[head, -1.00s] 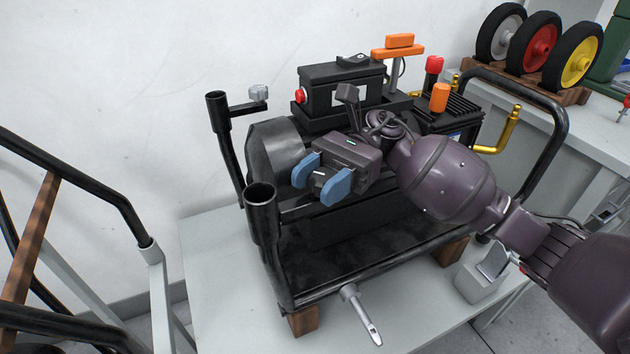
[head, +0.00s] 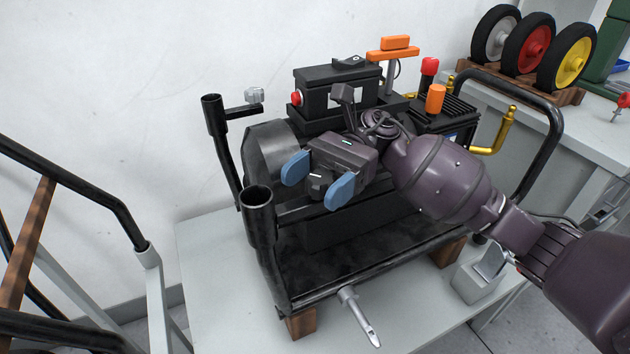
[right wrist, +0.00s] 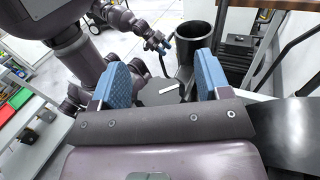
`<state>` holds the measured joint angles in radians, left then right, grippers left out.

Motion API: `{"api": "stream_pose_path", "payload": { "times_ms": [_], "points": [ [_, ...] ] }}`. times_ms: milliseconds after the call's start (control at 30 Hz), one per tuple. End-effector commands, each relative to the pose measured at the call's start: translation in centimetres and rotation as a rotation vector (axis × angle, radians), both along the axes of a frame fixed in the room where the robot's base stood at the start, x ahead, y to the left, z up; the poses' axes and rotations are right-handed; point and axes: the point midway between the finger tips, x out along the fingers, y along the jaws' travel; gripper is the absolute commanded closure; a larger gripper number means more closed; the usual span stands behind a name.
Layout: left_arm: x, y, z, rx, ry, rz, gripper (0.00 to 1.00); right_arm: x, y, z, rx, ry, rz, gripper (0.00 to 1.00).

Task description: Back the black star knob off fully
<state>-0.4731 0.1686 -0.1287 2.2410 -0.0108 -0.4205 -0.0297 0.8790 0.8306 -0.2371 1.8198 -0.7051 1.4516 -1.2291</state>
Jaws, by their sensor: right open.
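The black star knob (head: 317,182) is a dark knob with a short white mark on its face, at the near side of the black machine. In the right wrist view the dark knob (right wrist: 160,90) lies between the two blue fingers. My right gripper (head: 318,178) is open, with one blue finger on each side of the knob and visible gaps. The gripper body hides how the knob is mounted. In the right wrist view a purple arm of mine is at upper left, with a small blue shape by its end; its jaw state is unclear.
The black machine sits in a tube frame on a white table (head: 215,300). An open upright tube (head: 258,200) stands just left of the gripper. A metal pin (head: 358,315) sticks out in front. Wheels (head: 535,45) stand on a rack at back right.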

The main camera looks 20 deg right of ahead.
Motion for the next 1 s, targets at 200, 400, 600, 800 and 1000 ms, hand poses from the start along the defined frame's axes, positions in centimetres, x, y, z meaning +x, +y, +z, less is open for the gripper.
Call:
{"api": "stream_pose_path", "payload": {
  "times_ms": [200, 400, 600, 800, 1000],
  "points": [
    [0.0, 0.1, 0.6, -0.008, -0.003, 0.011, 0.57, 0.0, 0.0, 3.6, 0.000, -0.011, -0.001, 0.30],
    [-0.2, 0.3, 0.7, -0.016, 0.003, 0.023, 0.57, -0.1, 0.0, 7.7, 0.000, -0.011, 0.000, 0.30],
    [-0.5, 0.5, 0.7, -0.024, 0.016, 0.036, 0.57, -0.1, 0.0, 11.7, 0.001, -0.011, 0.001, 0.30],
    [-0.4, 0.5, 1.1, -0.027, 0.009, 0.040, 0.57, -0.1, 0.0, 15.5, 0.000, -0.009, 0.000, 0.30],
    [-0.6, 0.5, 1.5, -0.029, 0.004, 0.042, 0.57, -0.1, 0.0, 18.4, 0.001, -0.006, 0.000, 0.30]
  ]
}}
